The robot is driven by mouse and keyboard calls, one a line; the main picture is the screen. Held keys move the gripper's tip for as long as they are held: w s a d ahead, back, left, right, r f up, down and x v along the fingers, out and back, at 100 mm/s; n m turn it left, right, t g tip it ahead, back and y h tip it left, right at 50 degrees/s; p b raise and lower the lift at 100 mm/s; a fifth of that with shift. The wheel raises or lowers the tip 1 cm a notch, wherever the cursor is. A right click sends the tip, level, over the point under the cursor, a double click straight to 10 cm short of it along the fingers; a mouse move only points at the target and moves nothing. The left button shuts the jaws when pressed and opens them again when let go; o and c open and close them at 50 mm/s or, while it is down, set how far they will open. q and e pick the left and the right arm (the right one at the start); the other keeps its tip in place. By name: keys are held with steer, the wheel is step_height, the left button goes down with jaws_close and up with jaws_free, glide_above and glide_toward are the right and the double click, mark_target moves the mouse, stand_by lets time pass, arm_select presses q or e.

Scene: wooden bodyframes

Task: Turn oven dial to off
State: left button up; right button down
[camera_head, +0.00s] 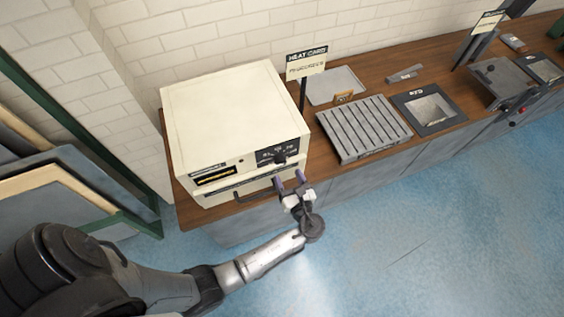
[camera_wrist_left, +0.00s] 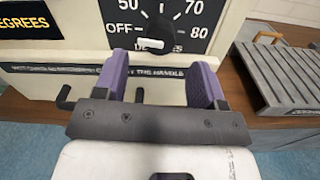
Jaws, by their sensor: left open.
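The cream oven (camera_head: 230,110) stands on the wooden counter. Its black dial (camera_head: 279,157) is on the dark panel at the front right. In the left wrist view the dial (camera_wrist_left: 165,30) shows a black knob with a white end, among marks for OFF, 50, 70 and 80. I cannot tell exactly which mark the knob points to. My left gripper (camera_head: 289,179) is open in front of the oven, just below the dial. In the left wrist view its purple fingers (camera_wrist_left: 160,80) are apart with nothing between them, below the knob. My right gripper is out of view.
A dark handle (camera_head: 257,193) crosses the oven front below the panel, close to my gripper. A heat card sign (camera_head: 306,63), a ribbed grey rack (camera_head: 364,128) and a framed tray (camera_head: 430,107) are to the right. The blue floor in front is clear.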

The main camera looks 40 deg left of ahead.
mark_target(282, 164)
arm_select(q)
steer(key=shift+x, duration=2.9)
steer(key=shift+c, duration=0.5)
steer(key=c, duration=0.8)
steer(key=shift+n, duration=0.8)
steer(key=o, duration=0.9)
steer(key=shift+d, duration=0.1)
